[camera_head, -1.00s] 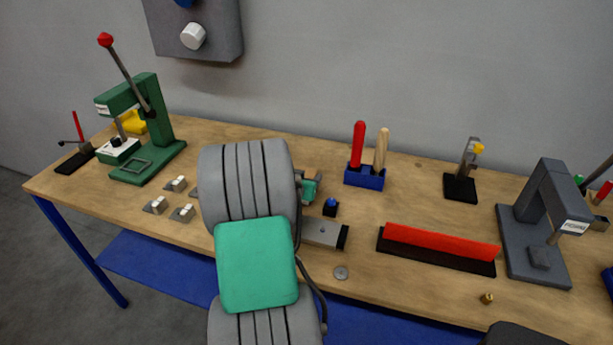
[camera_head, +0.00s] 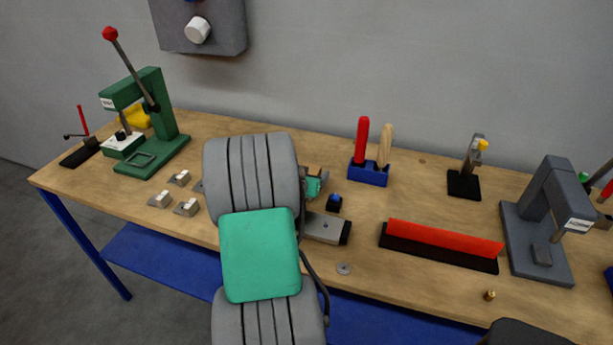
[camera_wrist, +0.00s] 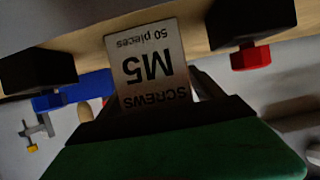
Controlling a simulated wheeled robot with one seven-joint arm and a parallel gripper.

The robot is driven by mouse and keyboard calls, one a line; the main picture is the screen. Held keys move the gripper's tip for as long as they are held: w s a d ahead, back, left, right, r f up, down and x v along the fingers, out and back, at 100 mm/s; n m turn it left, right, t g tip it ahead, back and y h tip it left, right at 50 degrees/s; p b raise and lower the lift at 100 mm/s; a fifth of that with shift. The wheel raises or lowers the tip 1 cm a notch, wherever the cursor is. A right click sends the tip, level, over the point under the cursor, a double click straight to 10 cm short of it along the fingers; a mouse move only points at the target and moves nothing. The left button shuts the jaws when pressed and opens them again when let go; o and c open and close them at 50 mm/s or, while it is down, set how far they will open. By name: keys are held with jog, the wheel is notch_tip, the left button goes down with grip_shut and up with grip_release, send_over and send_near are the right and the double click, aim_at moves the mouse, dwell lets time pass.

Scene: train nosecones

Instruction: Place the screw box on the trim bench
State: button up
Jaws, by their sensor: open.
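The screw box (camera_wrist: 148,65) shows close up in the wrist view by its pale label, which reads "SCREWS M5 50 pieces" upside down. My gripper (camera_wrist: 147,50) is open, with the box's label in the middle between dark blocks at left and right. I cannot tell whether anything touches the box. A wide dark green surface fills the bottom of the wrist view. The wooden trim bench (camera_head: 420,285) runs across the head view. There my grey arm with its green pad covers most of the gripper, and the box cannot be made out clearly.
A green press (camera_head: 150,125) stands at the left and a grey press (camera_head: 540,225) at the right. A blue tool holder (camera_head: 368,174), a small clamp (camera_head: 465,180) and a red-topped bar (camera_head: 442,245) stand behind and right. Small metal parts (camera_head: 185,207) lie left of my arm.

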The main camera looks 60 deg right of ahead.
jog(key=b+v, duration=0.1)
jog(key=v, duration=1.1)
jog(key=w+a+n+t+y, duration=0.1)
jog(key=w+a, duration=0.2)
jog(key=a, duration=0.1)
jog(key=w+a+f+n+y, duration=0.1)
jog(key=w+a, duration=0.2)
jog(key=w+a+n+t+y, duration=0.1)
jog(key=w+a+y, duration=0.1)
jog(key=w+a, duration=0.1)
jog(key=shift+w+a+f+n+t, duration=0.15)
jog(key=shift+a+n+t, duration=0.15)
jog(key=shift+a, duration=0.55)
jog(key=w+a+n+y, duration=0.3)
jog(key=a+n+y, duration=0.3)
jog(key=a, duration=1.3)
jog(key=s+a+n+y, duration=0.1)
jog(key=s+a+n, duration=0.1)
jog(key=a, duration=0.4)
jog(key=s+a+r+n+g+y, duration=0.1)
jog(key=s+a+n+y, duration=0.1)
jog(key=a, duration=0.5)
jog(key=s+n, duration=0.1)
jog(key=n, duration=0.1)
jog(key=shift+s+a+n, duration=0.25)
jog(key=shift+n, duration=0.15)
jog(key=shift+r, duration=0.15)
